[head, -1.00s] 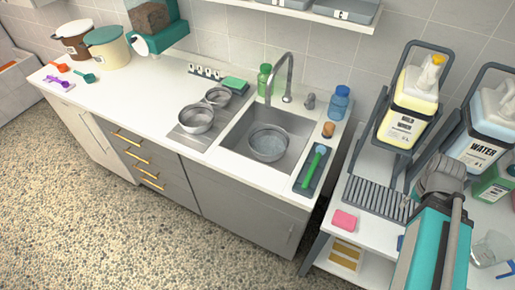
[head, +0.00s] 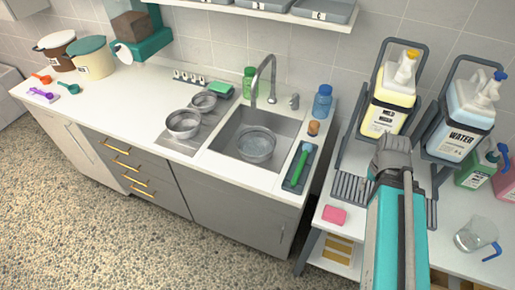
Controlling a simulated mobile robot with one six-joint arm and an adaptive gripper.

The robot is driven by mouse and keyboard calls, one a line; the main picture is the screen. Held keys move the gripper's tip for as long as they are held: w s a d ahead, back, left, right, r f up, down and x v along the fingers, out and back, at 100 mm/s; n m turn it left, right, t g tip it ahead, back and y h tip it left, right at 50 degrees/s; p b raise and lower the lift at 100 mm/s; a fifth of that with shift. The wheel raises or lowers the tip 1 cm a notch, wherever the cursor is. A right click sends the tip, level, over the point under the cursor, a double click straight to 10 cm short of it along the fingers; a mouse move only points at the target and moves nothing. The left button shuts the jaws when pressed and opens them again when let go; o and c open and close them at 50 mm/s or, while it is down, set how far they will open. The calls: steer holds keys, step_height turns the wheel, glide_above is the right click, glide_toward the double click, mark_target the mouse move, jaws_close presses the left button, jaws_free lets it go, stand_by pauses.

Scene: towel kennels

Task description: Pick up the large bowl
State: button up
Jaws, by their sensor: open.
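Three metal bowls are in the head view. One large bowl (head: 257,145) sits in the sink basin and seems to hold water. Another bowl (head: 184,124) stands on the drainboard left of the sink, with a smaller bowl (head: 204,102) behind it. My gripper (head: 392,146) is the grey end of my teal arm at the right, over the side table near the yellow bottle. It is well right of all the bowls, open, with nothing seen in it. Its fingertips are hard to make out.
The tap (head: 268,80) arches over the sink's back edge. A green brush (head: 299,165) lies in a tray right of the sink. A yellow bottle (head: 391,97) and a water bottle (head: 463,115) stand in racks. A pink sponge (head: 334,215) lies on the side table. The left counter is mostly clear.

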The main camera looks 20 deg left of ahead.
mark_target(257, 158)
steer(key=w+a+f+m+b, duration=0.1)
steer(key=w+a+m, duration=0.1)
steer(key=a, duration=0.4)
steer(key=w+a+f+m+t+b, duration=0.1)
steer(key=w+a+f+m+b, duration=0.1)
steer(key=w+a, duration=0.3)
steer(key=w+a+f+m+b, duration=0.2)
steer(key=w+a, duration=0.1)
steer(key=a, duration=0.6)
steer(key=shift+w+a+m+t, duration=0.1)
steer(key=shift+w+m+t, duration=0.05)
steer(key=shift+m+t, duration=0.2)
steer(key=a+f+m+b, duration=0.1)
steer(key=a+m, duration=0.1)
steer(key=a, duration=0.5)
steer(key=w+a+f+m+b, duration=0.1)
steer(key=a+m, duration=0.1)
steer(key=a, duration=0.5)
steer(key=a+f+m+t+y+b, duration=0.1)
steer(key=a+m+b, duration=0.1)
steer(key=a, duration=0.5)
steer(key=shift+w+a+f, duration=0.15)
steer(key=shift+w+f, duration=0.05)
steer(key=shift+w, duration=0.2)
steer(key=shift+f+m, duration=0.15)
steer(key=shift+m, duration=0.1)
steer(key=b+x, duration=0.8)
steer(key=shift+w+f, duration=0.1)
steer(key=shift+f, duration=0.1)
